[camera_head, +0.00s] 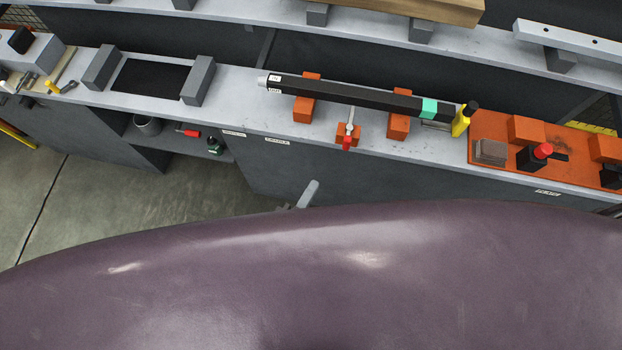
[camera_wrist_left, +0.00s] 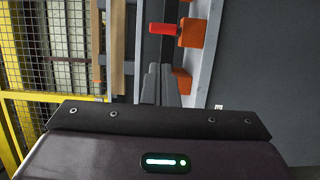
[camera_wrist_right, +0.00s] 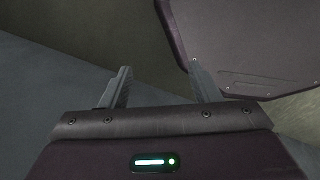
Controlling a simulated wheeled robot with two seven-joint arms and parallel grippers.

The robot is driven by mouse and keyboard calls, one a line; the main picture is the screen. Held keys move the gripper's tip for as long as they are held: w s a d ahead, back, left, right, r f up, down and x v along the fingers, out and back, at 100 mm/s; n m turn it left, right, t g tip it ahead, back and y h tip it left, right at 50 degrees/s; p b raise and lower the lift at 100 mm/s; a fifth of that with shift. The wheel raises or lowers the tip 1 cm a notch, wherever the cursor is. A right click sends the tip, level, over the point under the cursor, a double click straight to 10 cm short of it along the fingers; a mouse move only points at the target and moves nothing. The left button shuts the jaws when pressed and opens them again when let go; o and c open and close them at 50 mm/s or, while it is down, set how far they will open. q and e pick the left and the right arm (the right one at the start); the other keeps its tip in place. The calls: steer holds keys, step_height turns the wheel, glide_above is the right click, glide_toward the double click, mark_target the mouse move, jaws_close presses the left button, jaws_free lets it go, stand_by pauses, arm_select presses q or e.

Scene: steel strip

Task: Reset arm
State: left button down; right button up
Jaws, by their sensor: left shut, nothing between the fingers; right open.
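My left gripper (camera_head: 308,194) shows in the head view only as a grey finger piece above the edge of a large purple part of my own body. In the left wrist view the fingers of my left gripper (camera_wrist_left: 162,84) are together, with nothing between them. The steel strip and a red handle (camera_wrist_left: 166,29) appear beyond them. My right gripper (camera_wrist_right: 163,82) shows in the right wrist view with its fingers apart and empty. It is hidden in the head view.
A long black bar (camera_head: 350,95) with a teal band lies across orange blocks (camera_head: 305,108) on the grey bench (camera_head: 240,90). A red-handled clamp (camera_head: 347,138) stands between them. An orange tray (camera_head: 490,160) holds blocks at right. Open floor (camera_head: 130,210) is at left.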

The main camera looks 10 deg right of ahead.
arm_select(q)
steer(key=s+a+f+m+g+y, duration=0.2)
steer(key=a+f, duration=0.1)
steer(key=f, duration=0.5)
steer(key=s+a+f+m+g+y, duration=0.1)
steer(key=s+a+f+m+g, duration=0.2)
steer(key=f, duration=0.5)
steer(key=s+a+f+m+g+y, duration=0.2)
steer(key=a+f, duration=0.1)
steer(key=f, duration=0.5)
steer(key=s+a+f+m+g+y, duration=0.5)
steer(key=s+a+f, duration=0.8)
steer(key=a, duration=0.4)
steer(key=shift+s+m+g+y, duration=0.3)
steer(key=shift+s+m+g, duration=0.2)
steer(key=shift+m+g, duration=0.25)
